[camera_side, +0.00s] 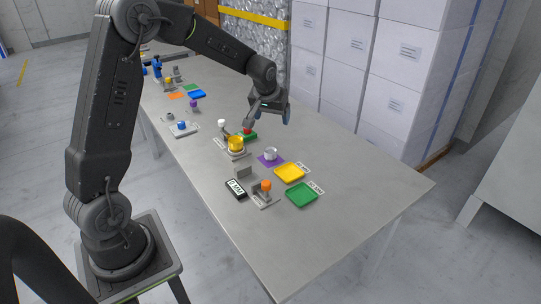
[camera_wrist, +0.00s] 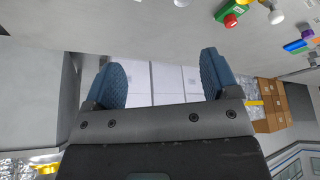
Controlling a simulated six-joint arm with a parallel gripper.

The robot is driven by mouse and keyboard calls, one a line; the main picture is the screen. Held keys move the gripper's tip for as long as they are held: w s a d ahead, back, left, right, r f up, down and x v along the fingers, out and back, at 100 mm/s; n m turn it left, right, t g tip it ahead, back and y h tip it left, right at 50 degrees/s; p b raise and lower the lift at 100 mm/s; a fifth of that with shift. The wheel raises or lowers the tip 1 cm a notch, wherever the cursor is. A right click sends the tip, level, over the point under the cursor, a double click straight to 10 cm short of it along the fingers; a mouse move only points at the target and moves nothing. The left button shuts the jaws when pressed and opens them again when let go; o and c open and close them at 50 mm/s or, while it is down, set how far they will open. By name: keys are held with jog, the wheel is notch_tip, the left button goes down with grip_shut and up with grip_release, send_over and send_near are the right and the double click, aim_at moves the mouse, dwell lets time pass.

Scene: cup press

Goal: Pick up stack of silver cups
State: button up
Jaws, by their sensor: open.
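A small silver cup or stack of cups (camera_side: 271,154) stands upright on a purple mat (camera_side: 262,162) near the middle of the table. I cannot tell how many cups are in it. My gripper (camera_side: 268,116) is above the table, up and behind the silver cup in the side view, and does not touch it. In the wrist view my gripper (camera_wrist: 162,76) has its two blue fingers wide apart with nothing between them. The silver cup is not clearly visible in the wrist view; only a pale bit shows at the top edge.
A gold cup (camera_side: 236,144) stands on a press-like base left of the silver cup. A red button on a green base (camera_side: 250,136) is close by. Yellow (camera_side: 289,174) and green (camera_side: 301,195) trays lie to the right. The table's right end is clear. Stacked white boxes (camera_side: 395,75) stand behind.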

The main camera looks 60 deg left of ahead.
jog(key=n, duration=0.2)
send_near(270, 150)
jog(key=shift+g, duration=0.3)
jog(key=x, duration=0.4)
jog(key=shift+d+f, duration=0.1)
jog(key=shift+f, duration=0.3)
jog(key=shift+w+x, duration=0.2)
jog(key=shift+x, duration=1.25)
jog(key=shift+w+x, duration=0.2)
jog(key=shift+x, duration=1.25)
jog(key=shift+r, duration=0.15)
jog(key=shift+s, duration=0.1)
jog(key=c, duration=1)
jog(key=shift+r, duration=0.1)
